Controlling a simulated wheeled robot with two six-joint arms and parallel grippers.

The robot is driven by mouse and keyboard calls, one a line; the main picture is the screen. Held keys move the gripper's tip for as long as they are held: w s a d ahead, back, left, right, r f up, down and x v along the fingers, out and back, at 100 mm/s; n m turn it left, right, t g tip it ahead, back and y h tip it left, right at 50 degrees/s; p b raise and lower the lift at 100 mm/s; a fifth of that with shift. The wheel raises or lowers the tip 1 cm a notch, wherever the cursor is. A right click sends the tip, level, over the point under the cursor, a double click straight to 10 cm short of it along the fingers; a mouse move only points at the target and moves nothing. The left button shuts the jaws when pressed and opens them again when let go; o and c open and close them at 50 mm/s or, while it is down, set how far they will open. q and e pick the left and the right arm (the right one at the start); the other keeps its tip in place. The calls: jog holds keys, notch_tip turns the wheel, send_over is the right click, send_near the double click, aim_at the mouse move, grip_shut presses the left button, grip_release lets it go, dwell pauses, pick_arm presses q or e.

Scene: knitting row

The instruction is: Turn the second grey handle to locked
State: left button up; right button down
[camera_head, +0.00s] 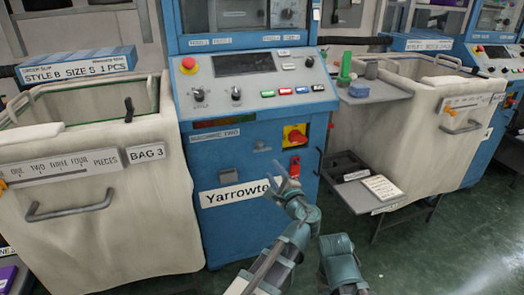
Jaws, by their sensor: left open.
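Machine two is the blue cabinet (222,165) in the middle. A small grey handle (262,147) sits on its front, left of a red and yellow rotary switch (295,136). Two dark knobs (198,95) and (236,95) are on the sloped panel above. I cannot tell which of these is the second grey handle, nor read a locked mark. My left gripper (276,177) is open and empty, in front of the cabinet by the Yarrowte… label, below the small grey handle. It partly covers the label's right end. My right gripper does not show.
A pale bin marked BAG 3 (110,215) stands close on the left. Another pale bin (425,125) stands right. A grey shelf (372,92) and a low tray table (352,192) with a notepad (382,187) lie between. Green floor is free at lower right.

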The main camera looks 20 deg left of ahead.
aim_at(262, 147)
pick_arm(q)
jog(key=x, duration=1.3)
jog(key=shift+w+d+r, duration=0.1)
jog(key=shift+w+r, duration=0.25)
jog(key=shift+w, duration=0.1)
grip_shut()
